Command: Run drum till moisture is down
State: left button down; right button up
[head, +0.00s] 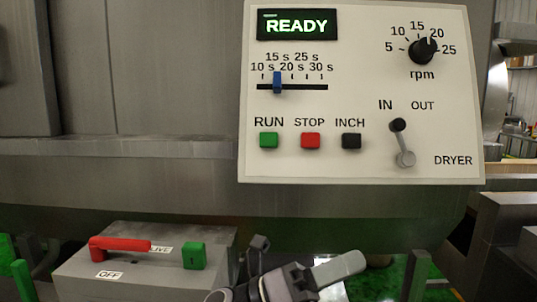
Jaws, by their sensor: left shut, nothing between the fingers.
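The pale control panel (360,95) fills the upper right. The blue time slider (278,82) stands at about 15 s. The rpm knob (423,51) has its white mark pointing near 20. Below are the green RUN button (269,140), red STOP button (310,140) and black INCH button (351,141). The DRYER lever (402,142) points up toward IN. My left gripper (343,268) is shut and empty, below the panel and apart from it. My right gripper is out of view.
A grey box (80,278) at lower left carries a red handle (120,245), lying across near the OFF and partly covered LIVE labels, and a green block (194,256). Grey metal housing (150,180) lies behind. Green surfaces show low down.

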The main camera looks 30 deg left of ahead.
aim_at(261, 137)
pick_arm(q)
notch_tip(261, 137, up, 8)
jog(key=s+m+g+y+b, duration=0.1)
jog(key=m+g+y, duration=0.15)
jog(key=m, duration=0.85)
jog(key=s+m+g+y, duration=0.15)
jog(key=m+g, duration=0.25)
jog(key=m, duration=0.6)
jog(key=a+r+m+t+y+b, duration=0.1)
jog(key=a+r+m+t+y, duration=0.3)
jog(key=a+r+t+y, duration=0.4)
jog(key=a+r+y, duration=0.2)
jog(key=a, duration=0.3)
jog(key=shift+w+a+r+y, duration=0.2)
jog(key=shift+a+r+y, duration=0.1)
jog(key=shift+r+y, duration=0.1)
jog(key=shift+t, duration=0.25)
jog(key=shift+w+a+f+b, duration=0.35)
jog(key=shift+w+a+f, duration=0.25)
jog(key=shift+w, duration=0.6)
jog(key=shift+w+a+f+b, duration=0.4)
jog(key=shift+w+a, duration=0.45)
jog(key=shift+w, duration=0.3)
jog(key=shift+w+a+f+b, duration=0.35)
jog(key=shift+w+a+f, duration=0.25)
jog(key=shift+w, duration=0.6)
